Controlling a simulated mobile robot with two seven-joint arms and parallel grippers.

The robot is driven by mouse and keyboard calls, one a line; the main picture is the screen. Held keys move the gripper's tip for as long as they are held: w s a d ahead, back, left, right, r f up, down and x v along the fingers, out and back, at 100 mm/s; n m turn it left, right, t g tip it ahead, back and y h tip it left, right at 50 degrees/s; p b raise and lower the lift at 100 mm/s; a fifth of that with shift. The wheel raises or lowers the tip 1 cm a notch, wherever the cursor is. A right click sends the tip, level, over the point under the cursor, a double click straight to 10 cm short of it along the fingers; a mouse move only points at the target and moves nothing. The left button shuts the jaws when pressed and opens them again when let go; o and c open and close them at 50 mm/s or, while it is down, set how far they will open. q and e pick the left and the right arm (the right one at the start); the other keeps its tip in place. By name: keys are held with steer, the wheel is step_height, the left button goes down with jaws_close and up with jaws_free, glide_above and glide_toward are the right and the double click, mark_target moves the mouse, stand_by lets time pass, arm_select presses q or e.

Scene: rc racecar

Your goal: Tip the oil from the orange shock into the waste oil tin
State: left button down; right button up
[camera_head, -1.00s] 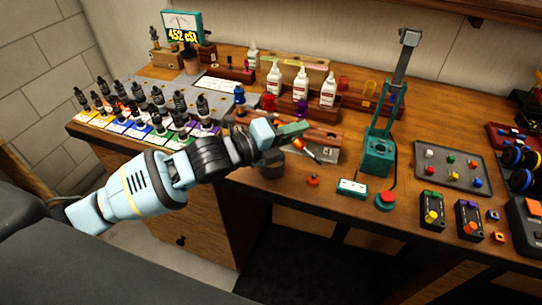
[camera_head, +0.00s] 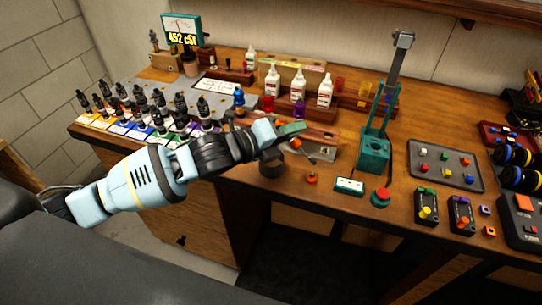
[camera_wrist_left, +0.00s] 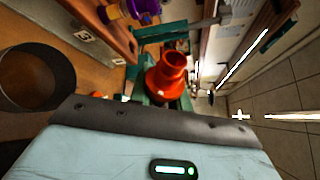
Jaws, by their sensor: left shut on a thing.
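My left gripper (camera_head: 291,133) is shut on the orange shock (camera_head: 296,143), which is mostly hidden by the fingers in the head view. In the left wrist view the shock (camera_wrist_left: 167,76) is an orange cylinder with a round rimmed end, held between the teal fingers. The waste oil tin (camera_head: 271,167) is a dark round tin on the bench, just below and left of the gripper. In the left wrist view the tin (camera_wrist_left: 62,86) is at the left, apart from the shock, with brown inside. No pouring oil can be made out. My right gripper is not in view.
An orange cap (camera_head: 311,179) lies right of the tin near the front edge. A teal press (camera_head: 374,152) stands further right, with a red button (camera_head: 380,197) before it. White bottles (camera_head: 298,86) and dark shocks (camera_head: 158,98) stand behind and left.

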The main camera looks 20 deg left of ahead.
arm_select(q)
steer(key=m, duration=0.1)
steer(key=a+r+m+y+p, duration=0.1)
steer(key=m, duration=0.1)
steer(key=shift+w+r, duration=0.1)
steer(key=shift+w, duration=0.1)
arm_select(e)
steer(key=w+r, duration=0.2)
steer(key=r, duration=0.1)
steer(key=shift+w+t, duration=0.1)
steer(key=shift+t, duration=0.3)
arm_select(q)
steer(key=m, duration=0.1)
steer(key=a+r+m+y, duration=0.1)
steer(key=m+y, duration=0.1)
steer(key=shift+w+a+r, duration=0.2)
steer(key=shift+w+r, duration=0.05)
steer(key=shift+w, duration=0.05)
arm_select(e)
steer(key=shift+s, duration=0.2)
